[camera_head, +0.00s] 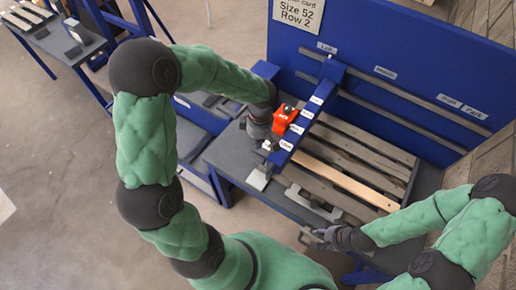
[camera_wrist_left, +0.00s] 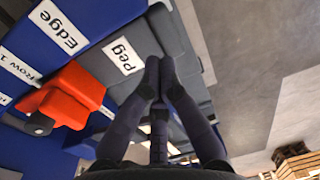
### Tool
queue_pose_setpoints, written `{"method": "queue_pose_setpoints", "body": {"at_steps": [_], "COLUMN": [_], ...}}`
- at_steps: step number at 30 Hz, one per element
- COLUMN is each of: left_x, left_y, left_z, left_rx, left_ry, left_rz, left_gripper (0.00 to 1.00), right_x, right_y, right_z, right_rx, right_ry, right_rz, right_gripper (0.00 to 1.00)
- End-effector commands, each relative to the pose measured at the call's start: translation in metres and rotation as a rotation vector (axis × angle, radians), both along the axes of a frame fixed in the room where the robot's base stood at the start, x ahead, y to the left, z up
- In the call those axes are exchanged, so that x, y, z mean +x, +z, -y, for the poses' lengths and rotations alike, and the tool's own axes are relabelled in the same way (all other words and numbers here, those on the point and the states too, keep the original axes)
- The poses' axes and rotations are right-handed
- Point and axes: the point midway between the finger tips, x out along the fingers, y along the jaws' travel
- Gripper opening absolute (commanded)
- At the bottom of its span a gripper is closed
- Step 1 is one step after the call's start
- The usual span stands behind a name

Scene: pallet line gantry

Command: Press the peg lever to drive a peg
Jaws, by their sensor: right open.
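A grey block with a white "Peg" label (camera_wrist_left: 121,55) fills the upper middle of the left wrist view; I take it to be the peg lever. My left gripper (camera_wrist_left: 158,72) has its two fingertips drawn together, with nothing seen between them. The tips overlap the block's right part in that view; I cannot tell whether they touch it. In the head view my left gripper (camera_head: 262,138) is at the near end of the blue gantry beam (camera_head: 331,75), and the lever is mostly hidden there. My right gripper (camera_head: 312,238) is open and empty, near the pallet's front edge.
An orange-red unit (camera_head: 285,118) sits on the beam beside my left gripper; it also shows in the left wrist view (camera_wrist_left: 72,95). A slatted wooden pallet (camera_head: 345,160) lies under the beam. A blue back panel (camera_head: 390,50) stands behind. A side table (camera_head: 62,40) is at the far left.

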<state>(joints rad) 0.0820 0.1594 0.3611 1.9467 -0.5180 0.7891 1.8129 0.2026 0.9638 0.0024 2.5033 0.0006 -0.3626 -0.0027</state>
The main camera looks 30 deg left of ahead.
Motion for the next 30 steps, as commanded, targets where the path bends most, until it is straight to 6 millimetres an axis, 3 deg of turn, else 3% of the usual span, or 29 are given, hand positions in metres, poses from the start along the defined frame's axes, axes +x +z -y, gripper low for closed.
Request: {"method": "queue_pose_setpoints", "body": {"at_steps": [3,9,23,30], "left_x": [-0.002,-0.003,-0.002,0.006], "left_y": [-0.019,-0.036,-0.04,-0.045], "left_z": [0.0,0.0,0.0,0.0], "left_rx": [-0.001,0.0,0.0,-0.002], "left_ry": [0.001,0.0,0.0,0.0], "left_rz": [-0.003,-0.001,0.001,0.024], "left_gripper": [0.0,0.0,0.0,0.0], "right_x": [0.0,0.0,0.0,0.0], "right_y": [0.001,0.002,0.002,-0.009], "right_z": [0.0,0.0,0.0,0.0], "right_rx": [0.0,0.0,0.0,0.0], "right_ry": [0.0,0.0,0.0,0.0], "right_rz": [0.0,0.0,0.0,0.0], "right_gripper": [0.49,0.49,0.49,0.49]}}
